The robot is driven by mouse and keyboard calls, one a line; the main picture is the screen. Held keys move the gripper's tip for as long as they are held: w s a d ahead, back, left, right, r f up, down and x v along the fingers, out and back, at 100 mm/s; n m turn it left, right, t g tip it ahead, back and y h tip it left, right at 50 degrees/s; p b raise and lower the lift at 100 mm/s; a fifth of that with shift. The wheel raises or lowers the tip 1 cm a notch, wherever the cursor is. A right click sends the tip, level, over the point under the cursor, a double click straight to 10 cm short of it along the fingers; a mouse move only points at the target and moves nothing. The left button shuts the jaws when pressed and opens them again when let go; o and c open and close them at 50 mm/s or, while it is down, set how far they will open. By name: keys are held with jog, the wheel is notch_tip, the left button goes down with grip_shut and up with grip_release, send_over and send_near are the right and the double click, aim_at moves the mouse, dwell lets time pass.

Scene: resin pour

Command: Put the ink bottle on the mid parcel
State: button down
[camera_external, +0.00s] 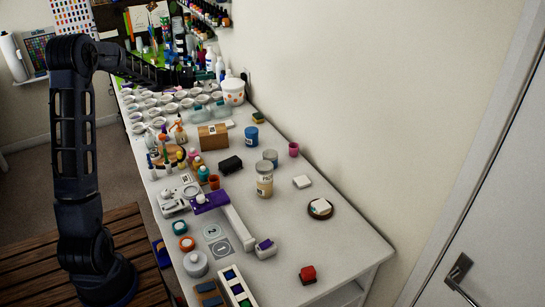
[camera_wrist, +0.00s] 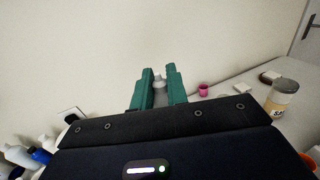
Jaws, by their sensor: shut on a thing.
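In the wrist view, my gripper (camera_wrist: 159,76) is shut on a small grey-white thing (camera_wrist: 159,87), held between its teal fingers. I take it for the ink bottle, though most of it is hidden by the fingers and the hand. In the external view my gripper (camera_external: 187,76) is small and dark, raised near the far end of the table, and its fingers are hard to make out. A brown cardboard box with a white label (camera_external: 213,136), which looks like a parcel, stands on the table nearer the camera than my gripper. I cannot tell which parcel is the mid one.
Several white cups (camera_external: 165,100) crowd the table's far end beside a white tub (camera_external: 233,91). Small bottles and a black box (camera_external: 230,165) surround the parcel. A jar (camera_external: 264,180) stands farther right. A wall runs along the right side.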

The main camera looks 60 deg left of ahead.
jog(key=shift+s+a+f, duration=0.2)
notch_tip(320, 180, down, 19)
jog(key=shift+f, duration=0.2)
dwell(0.4)
jog(key=shift+f, duration=0.1)
jog(key=c, duration=1.4)
grip_release()
